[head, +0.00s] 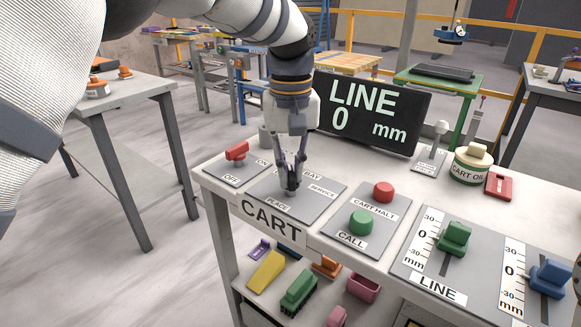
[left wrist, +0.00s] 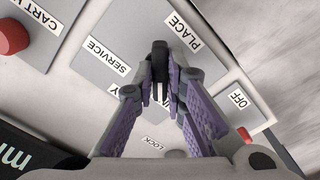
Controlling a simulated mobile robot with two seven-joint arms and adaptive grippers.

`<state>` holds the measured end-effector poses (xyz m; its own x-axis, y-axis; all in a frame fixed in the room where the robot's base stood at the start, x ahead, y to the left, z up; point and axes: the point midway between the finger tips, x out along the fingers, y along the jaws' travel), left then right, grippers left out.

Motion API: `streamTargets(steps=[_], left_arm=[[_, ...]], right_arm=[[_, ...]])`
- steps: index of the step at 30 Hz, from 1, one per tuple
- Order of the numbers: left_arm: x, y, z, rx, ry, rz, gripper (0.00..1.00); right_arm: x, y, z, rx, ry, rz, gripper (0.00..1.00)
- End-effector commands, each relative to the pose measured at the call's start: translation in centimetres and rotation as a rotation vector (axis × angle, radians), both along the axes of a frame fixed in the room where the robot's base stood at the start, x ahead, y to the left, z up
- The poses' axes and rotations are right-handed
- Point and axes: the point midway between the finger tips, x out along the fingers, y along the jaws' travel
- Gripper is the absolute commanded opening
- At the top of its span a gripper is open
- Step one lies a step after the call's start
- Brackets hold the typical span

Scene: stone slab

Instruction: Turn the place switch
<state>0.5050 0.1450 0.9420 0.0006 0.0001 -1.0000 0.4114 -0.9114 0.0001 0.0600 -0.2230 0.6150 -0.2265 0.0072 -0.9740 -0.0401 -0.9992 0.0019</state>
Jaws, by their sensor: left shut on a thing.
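The place switch is a black knob (head: 291,185) on a grey plate (head: 322,205) at the left of the bench, above the CART sign. The plate carries the labels PLACE, SERVICE and a third that is partly hidden by my fingers. My left gripper (head: 291,168) points down and is shut on the knob. In the left wrist view the knob (left wrist: 159,53) sits between the fingertips, close to the PLACE label (left wrist: 184,31). Exactly which label it points at I cannot tell. My right gripper is not in view.
A red OFF/ON switch (head: 237,151) is just left of the plate. Red (head: 383,191) and green (head: 361,222) buttons are to its right, then green (head: 454,238) and blue (head: 550,278) sliders. A black display (head: 374,113) reading LINE 0 mm stands behind.

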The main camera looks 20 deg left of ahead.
Motion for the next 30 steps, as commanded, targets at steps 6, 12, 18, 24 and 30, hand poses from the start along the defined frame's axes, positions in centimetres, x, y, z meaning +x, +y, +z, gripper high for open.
streamTargets(steps=[6, 12, 18, 24, 30], left_arm=[[0.0, 0.0, 0.1, 0.000, -0.002, -0.092, 0.00], [0.0, 0.0, 0.2, -0.001, -0.003, -0.248, 0.00], [0.0, 0.0, 0.1, -0.001, -0.002, -0.419, 0.00], [0.0, 0.0, 0.1, 0.001, -0.001, -0.569, 0.00], [0.0, 0.0, 0.1, 0.000, -0.001, -0.679, 0.00]], right_arm=[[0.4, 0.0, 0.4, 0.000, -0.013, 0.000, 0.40], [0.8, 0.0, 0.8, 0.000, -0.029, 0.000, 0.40], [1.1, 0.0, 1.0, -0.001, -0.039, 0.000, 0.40], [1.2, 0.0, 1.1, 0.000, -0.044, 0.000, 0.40], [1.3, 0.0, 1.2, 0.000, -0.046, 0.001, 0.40]])
